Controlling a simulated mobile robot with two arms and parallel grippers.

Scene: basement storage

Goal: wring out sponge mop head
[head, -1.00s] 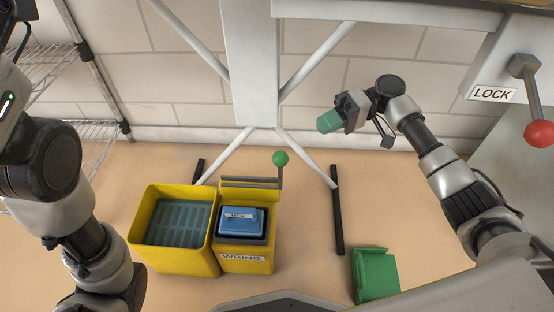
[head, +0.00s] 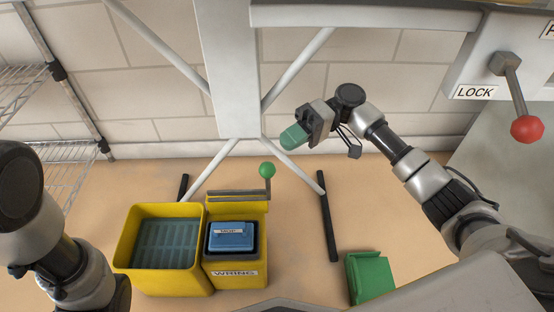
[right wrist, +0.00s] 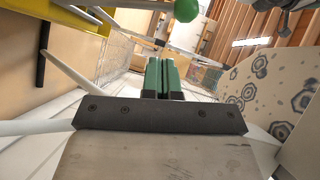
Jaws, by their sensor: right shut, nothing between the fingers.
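The blue sponge mop head (head: 231,237) sits in the dark-edged opening of the yellow wringer (head: 236,274), which is labelled WRING. A grey lever with a green ball knob (head: 267,170) stands upright at the wringer's back right. My right gripper (head: 294,137) has green fingers, shut and empty, above and right of the knob in the head view. The two fingers also show pressed together in the right wrist view (right wrist: 162,76), with a green ball (right wrist: 187,10) beyond them at the top. My left arm shows at the left, but its gripper is out of view.
A yellow bucket with a grey-green grid (head: 165,245) adjoins the wringer on the left. A green bin (head: 369,277) stands on the floor at right. A red-knobbed lever (head: 527,128) beside a LOCK label is at far right. A wire shelf (head: 65,170) stands at left.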

